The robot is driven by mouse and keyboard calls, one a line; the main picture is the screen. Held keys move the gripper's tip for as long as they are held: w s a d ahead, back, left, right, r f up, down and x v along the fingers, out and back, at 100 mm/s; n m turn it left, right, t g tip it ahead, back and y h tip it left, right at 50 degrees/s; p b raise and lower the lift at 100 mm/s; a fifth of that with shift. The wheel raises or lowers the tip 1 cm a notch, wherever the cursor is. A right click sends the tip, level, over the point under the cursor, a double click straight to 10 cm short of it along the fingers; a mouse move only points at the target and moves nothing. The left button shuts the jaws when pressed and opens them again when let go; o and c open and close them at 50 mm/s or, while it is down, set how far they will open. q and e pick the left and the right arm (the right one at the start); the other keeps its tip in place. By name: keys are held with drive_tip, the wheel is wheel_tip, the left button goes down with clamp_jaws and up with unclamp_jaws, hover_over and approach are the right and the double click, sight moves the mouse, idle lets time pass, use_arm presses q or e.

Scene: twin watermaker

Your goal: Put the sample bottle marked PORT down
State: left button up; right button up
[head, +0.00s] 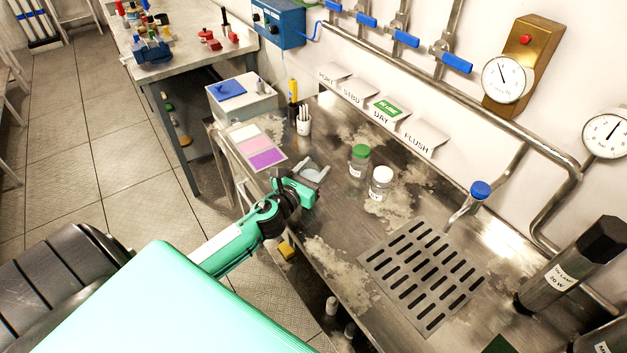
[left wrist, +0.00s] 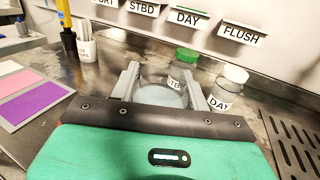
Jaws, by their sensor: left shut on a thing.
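My left gripper (head: 309,183) is over the front part of the steel bench, shut on a clear, greyish round bottle (head: 312,173). In the left wrist view the held bottle (left wrist: 160,95) sits between the two grey fingers. No PORT mark shows on it, and I cannot tell whether its base touches the bench. A green-capped bottle (head: 360,160) stands to the right; its partly hidden label in the left wrist view begins STB. A white-capped bottle (head: 381,183) labelled DAY stands beside it. A PORT sign (head: 332,73) is on the wall side of the bench. My right gripper is out of view.
STBD (head: 358,90), DAY (head: 388,112) and FLUSH (head: 419,136) signs line the back. A slotted drain (head: 422,277) and tap (head: 468,203) are right. Bare bench lies before the signs.

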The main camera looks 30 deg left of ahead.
use_arm(q)
drive_tip(key=shift+f+b, duration=0.45)
drive_tip(key=shift+f, duration=1.45)
drive_tip(key=shift+f, duration=0.15)
drive_tip(key=o, duration=1.1)
drive_tip(key=shift+o, duration=0.2)
drive_tip(key=s+b, duration=0.3)
drive_tip(key=s, duration=0.7)
drive_tip(key=shift+s, duration=1.05)
